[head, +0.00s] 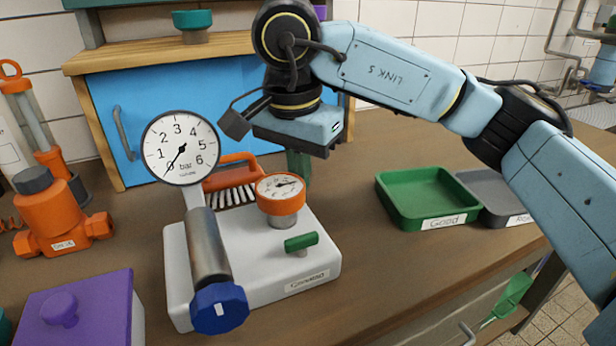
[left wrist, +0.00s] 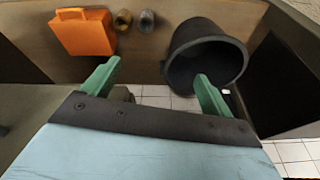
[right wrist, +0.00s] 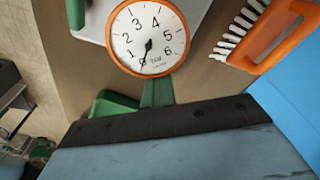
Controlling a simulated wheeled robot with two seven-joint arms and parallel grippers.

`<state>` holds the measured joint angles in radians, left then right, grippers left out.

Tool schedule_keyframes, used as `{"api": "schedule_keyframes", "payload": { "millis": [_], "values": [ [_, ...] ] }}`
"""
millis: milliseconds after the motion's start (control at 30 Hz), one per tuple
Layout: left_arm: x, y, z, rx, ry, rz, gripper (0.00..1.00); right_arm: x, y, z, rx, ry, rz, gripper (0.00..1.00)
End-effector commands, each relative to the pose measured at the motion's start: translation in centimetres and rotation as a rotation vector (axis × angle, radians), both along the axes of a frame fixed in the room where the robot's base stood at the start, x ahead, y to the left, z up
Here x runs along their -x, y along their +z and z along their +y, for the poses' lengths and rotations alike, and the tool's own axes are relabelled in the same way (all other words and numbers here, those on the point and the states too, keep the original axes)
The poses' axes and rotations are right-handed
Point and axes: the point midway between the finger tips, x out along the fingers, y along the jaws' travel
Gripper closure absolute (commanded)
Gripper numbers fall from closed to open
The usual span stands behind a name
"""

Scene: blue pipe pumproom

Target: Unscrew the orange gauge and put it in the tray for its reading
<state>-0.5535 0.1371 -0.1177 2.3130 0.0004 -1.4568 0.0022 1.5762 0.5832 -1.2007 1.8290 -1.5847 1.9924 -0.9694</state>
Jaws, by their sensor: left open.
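The orange gauge (head: 281,190) sits upright on a white block (head: 320,262), its white dial facing up. In the right wrist view the gauge (right wrist: 149,38) fills the upper middle. My right gripper (head: 298,163) hangs just behind and right of it. Its green fingers (right wrist: 158,92) look pressed together with nothing between them, their tips near the dial's lower rim; I cannot tell if they touch. A green tray (head: 420,190) labelled "Good" and a grey tray (head: 490,188) stand empty to the right. My left gripper (left wrist: 156,85) is open and empty, away from the bench top.
A larger bar gauge (head: 180,147) on a metal cylinder with a blue knob (head: 219,308) rises left of the orange gauge. An orange brush (head: 232,178) lies behind the block. A green handle (head: 301,242) is in front. A black bucket (left wrist: 207,55) is below my left gripper.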

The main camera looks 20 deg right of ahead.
Motion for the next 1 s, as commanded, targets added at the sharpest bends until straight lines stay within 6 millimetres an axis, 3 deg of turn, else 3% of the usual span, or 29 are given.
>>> {"api": "schedule_keyframes", "payload": {
  "millis": [167, 433, 600, 1000],
  "values": [
    [0.00, -0.04, -0.02, 0.001, 0.000, -0.001, 0.14, -0.61, 0.06, 0.52, -0.001, 0.169, 0.000, 1.00],
    [0.18, -0.67, 0.04, -0.001, 0.000, 0.011, 0.14, -0.65, 0.02, 0.55, -0.001, 0.190, 0.000, 0.99],
    [0.15, -0.64, 0.04, -0.001, 0.000, 0.010, 0.14, -0.64, 0.02, 0.55, 0.000, 0.188, 0.001, 0.77],
    [0.08, 0.09, 0.10, -0.002, 0.000, 0.006, 0.14, -0.64, 0.80, 0.54, -0.001, 0.188, 0.000, 0.77]
  ]
}}
